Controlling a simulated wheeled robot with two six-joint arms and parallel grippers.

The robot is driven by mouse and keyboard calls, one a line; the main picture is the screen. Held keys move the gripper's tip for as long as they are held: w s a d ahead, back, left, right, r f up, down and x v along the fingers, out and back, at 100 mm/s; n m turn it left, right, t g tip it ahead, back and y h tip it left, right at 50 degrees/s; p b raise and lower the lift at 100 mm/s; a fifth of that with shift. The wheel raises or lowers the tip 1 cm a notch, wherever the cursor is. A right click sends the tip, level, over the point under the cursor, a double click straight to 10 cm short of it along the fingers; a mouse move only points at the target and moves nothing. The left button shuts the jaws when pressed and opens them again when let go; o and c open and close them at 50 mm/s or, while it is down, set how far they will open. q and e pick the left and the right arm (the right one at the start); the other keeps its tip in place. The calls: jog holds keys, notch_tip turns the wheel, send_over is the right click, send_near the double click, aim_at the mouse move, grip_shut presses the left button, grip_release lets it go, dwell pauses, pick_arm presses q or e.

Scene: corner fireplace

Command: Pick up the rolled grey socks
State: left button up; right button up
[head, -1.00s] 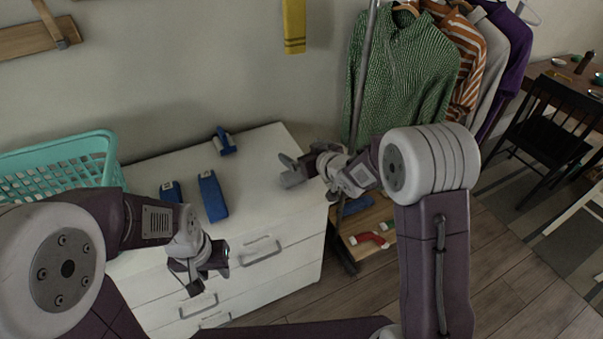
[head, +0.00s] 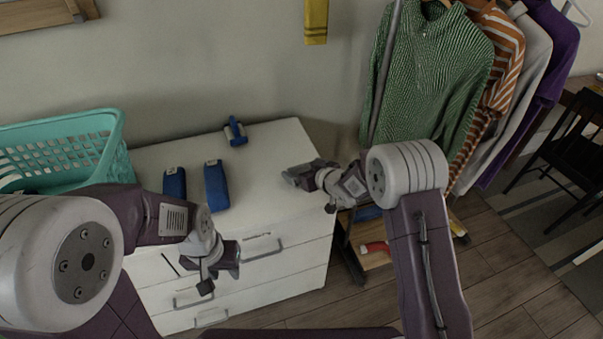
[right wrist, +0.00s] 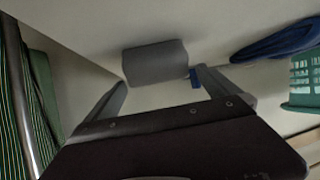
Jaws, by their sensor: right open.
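The rolled grey socks (right wrist: 155,63) show in the right wrist view as a short grey roll on a pale surface. My right gripper (right wrist: 160,78) is open, with one fingertip on each side near the roll's lower edge; I cannot tell whether either touches it. In the head view my right gripper (head: 300,173) is low over the right end of the white dresser top (head: 262,165), and I cannot clearly make out the socks there. My left gripper (head: 220,272) hangs in front of the dresser drawers; its jaws are unclear.
Two blue rolls (head: 216,186) and a small blue object (head: 235,131) lie on the dresser top. A teal basket (head: 75,150) is at the left. A clothes rack with a green sweater (head: 428,75) stands to the right.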

aim_at(298, 165)
jog(key=x, duration=0.5)
jog(key=shift+w+d, duration=0.1)
jog(key=shift+w, duration=0.15)
jog(key=shift+s, duration=0.1)
jog(key=shift+c, duration=0.9)
jog(key=c, duration=1.1)
jog(key=shift+r, duration=0.1)
notch_tip(298, 165, up, 5)
jog(key=shift+f+p, duration=0.2)
jog(key=shift+p, duration=0.35)
jog(key=v, duration=0.4)
jog(key=a+v, duration=0.1)
jog(key=v, duration=0.3)
jog(key=s+a+v, duration=0.1)
jog(key=v, duration=0.4)
jog(key=shift+s, duration=0.1)
